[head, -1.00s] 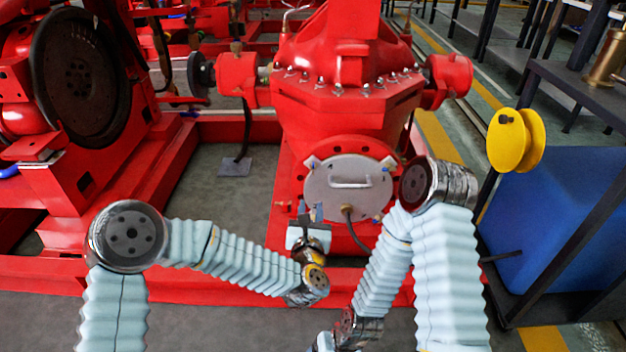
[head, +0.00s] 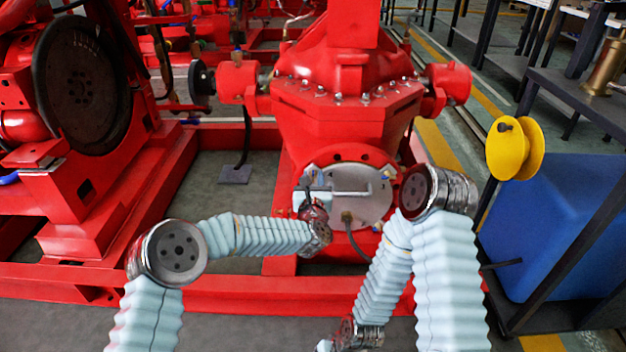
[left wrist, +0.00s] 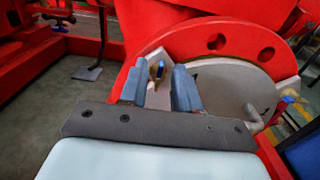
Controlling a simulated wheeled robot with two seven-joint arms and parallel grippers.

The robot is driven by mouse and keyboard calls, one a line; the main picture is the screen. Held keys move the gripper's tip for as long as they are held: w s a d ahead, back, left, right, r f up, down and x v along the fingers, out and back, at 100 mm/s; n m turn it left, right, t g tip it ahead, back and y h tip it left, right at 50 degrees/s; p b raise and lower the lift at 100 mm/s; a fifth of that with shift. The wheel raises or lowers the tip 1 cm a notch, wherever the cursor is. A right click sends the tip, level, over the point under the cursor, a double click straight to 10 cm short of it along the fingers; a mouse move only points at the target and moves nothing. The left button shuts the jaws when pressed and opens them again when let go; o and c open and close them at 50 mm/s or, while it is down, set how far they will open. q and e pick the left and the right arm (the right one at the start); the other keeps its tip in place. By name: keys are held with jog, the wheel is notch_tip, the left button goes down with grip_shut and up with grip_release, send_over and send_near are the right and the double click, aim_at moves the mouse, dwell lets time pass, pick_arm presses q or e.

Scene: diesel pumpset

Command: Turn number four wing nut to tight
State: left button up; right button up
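The grey round cover plate (head: 345,205) with a bar handle is on the red pump's front flange. My left gripper (head: 309,190) is at the plate's left side. In the left wrist view its two blue-grey fingers (left wrist: 159,82) are open. A blue-tipped wing nut (left wrist: 160,69) shows in the gap between them, not clasped. Another blue wing nut (left wrist: 289,98) is at the plate's right in that view. A blue wing nut (head: 377,227) is at the plate's lower right in the head view. My right gripper is mostly cut off at the bottom edge.
The red base frame (head: 240,292) runs in front of the pump. A dark hose (head: 352,236) hangs from the plate's lower part. A yellow spool (head: 508,148) and a blue tank (head: 560,225) stand at the right.

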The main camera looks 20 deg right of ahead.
pick_arm(q)
grip_shut()
dwell(0.3)
